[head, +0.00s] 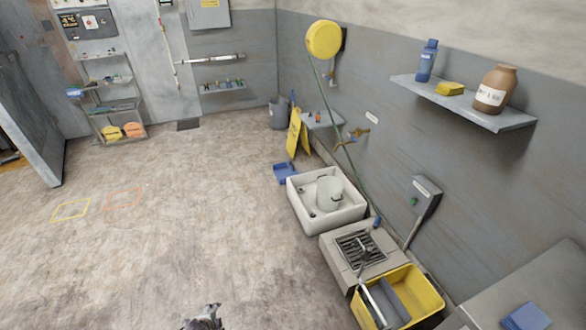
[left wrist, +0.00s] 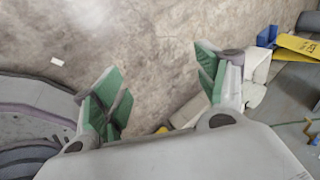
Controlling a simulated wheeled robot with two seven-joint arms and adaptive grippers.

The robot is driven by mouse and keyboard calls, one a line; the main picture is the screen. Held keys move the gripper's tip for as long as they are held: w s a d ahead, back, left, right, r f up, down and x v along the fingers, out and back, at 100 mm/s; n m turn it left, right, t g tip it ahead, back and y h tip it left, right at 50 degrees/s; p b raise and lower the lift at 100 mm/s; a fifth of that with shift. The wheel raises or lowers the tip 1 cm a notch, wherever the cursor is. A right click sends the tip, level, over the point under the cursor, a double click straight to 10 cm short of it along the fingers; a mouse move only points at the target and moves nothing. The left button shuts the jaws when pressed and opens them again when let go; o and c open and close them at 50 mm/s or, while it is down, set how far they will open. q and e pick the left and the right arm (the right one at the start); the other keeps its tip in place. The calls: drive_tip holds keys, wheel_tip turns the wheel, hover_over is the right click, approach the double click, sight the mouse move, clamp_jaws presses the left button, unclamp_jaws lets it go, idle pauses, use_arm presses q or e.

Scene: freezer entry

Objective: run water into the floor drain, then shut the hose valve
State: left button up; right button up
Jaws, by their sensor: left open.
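A yellow hose reel (head: 323,40) hangs on the right-hand wall. Its green hose (head: 339,140) runs down to a blue nozzle (head: 377,222) beside the floor drain (head: 361,247), a dark grate in a pale block. A small brass fitting (head: 331,77) sits under the reel, and a brass tap (head: 352,136) is lower on the wall; I cannot tell which is the hose valve. No water shows. My left gripper (left wrist: 162,70) is open and empty above bare floor; part of it seems to show at the bottom of the head view (head: 205,318). My right gripper is not seen.
A white basin (head: 300,211) with a pot (head: 329,194) stands behind the drain; a yellow mop bucket (head: 425,295) is in front, its mop partly over the grate. A yellow floor sign (head: 294,132) and blue dustpan (head: 285,173) stand farther back. The floor at left is clear.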

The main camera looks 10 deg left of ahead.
use_arm(q)
drive_tip(key=s+d+f+n+g, duration=0.1)
drive_tip(key=s+d+f+n, duration=0.2)
drive_tip(key=s, duration=0.7)
drive_tip(key=s+d+f+n+g, duration=0.2)
drive_tip(key=s+f+n, duration=0.3)
drive_tip(key=s, duration=0.5)
drive_tip(key=s+d+f+n+g+h, duration=0.1)
drive_tip(key=s+d+f+n+g, duration=0.1)
drive_tip(key=s+f, duration=0.6)
drive_tip(key=s+d+n, duration=0.1)
drive_tip(key=s+d, duration=0.1)
drive_tip(key=s, duration=0.1)
drive_tip(key=shift+n, duration=0.4)
